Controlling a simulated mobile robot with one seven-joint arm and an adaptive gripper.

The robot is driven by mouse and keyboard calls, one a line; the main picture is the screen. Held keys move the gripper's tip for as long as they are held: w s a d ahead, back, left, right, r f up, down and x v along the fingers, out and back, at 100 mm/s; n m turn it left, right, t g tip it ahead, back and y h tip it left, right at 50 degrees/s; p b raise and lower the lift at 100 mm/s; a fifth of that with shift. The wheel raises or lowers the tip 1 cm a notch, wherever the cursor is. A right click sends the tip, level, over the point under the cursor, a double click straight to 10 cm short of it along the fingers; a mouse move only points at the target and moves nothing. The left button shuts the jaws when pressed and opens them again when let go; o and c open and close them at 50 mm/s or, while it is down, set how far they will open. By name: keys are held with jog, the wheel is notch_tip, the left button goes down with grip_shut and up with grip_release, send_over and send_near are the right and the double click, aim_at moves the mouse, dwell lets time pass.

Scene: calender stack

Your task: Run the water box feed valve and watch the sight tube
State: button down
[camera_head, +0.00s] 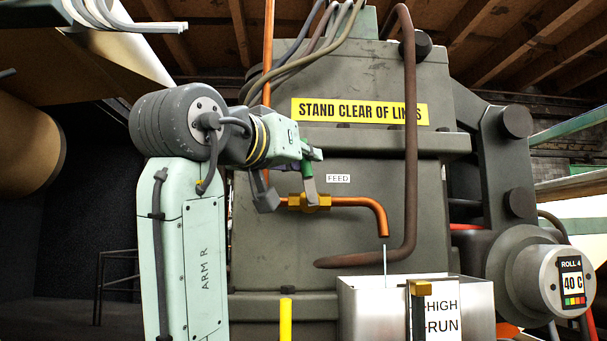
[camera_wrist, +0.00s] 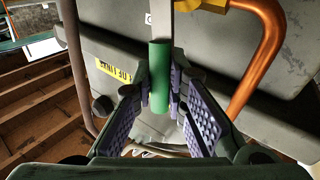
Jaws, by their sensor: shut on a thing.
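The brass feed valve (camera_head: 310,202) sits on a copper pipe under the FEED label (camera_head: 338,178). Its grey lever (camera_head: 309,188) points up from the valve. My gripper (camera_head: 308,160) is at the lever's upper end. In the wrist view, my gripper (camera_wrist: 160,95) is shut on the green handle grip (camera_wrist: 160,65), with a pad on each side. A thin stream of water (camera_head: 385,259) falls from the copper spout (camera_head: 382,225) into the metal water box (camera_head: 365,290). The sight tube (camera_head: 418,315), brass-capped, stands at the box front beside HIGH and RUN marks (camera_head: 442,315); its level is unclear.
A curved brown pipe (camera_head: 410,150) runs down the grey machine front right of the valve. A yellow post (camera_head: 286,318) stands low in front. A roll unit with a 40 C display (camera_head: 572,280) is at right. A yellow warning sign (camera_head: 360,111) is above.

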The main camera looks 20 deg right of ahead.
jog(key=a+n+t+b, duration=0.1)
jog(key=n+b, duration=0.1)
jog(key=a+f+n+t+b, duration=0.1)
jog(key=n+t+b, duration=0.1)
jog(key=n, duration=0.1)
jog(key=w+a+f+n+t+b, duration=0.1)
jog(key=n+b, duration=0.1)
jog(key=n, duration=0.1)
jog(key=shift+a, duration=0.2)
jog(key=shift+a+t, duration=0.1)
jog(key=shift+t, duration=0.3)
jog(key=shift+h, duration=0.3)
jog(key=c, duration=1.6)
grip_release()
jog(key=v, duration=1.2)
jog(key=shift+s, duration=0.1)
dwell(3.0)
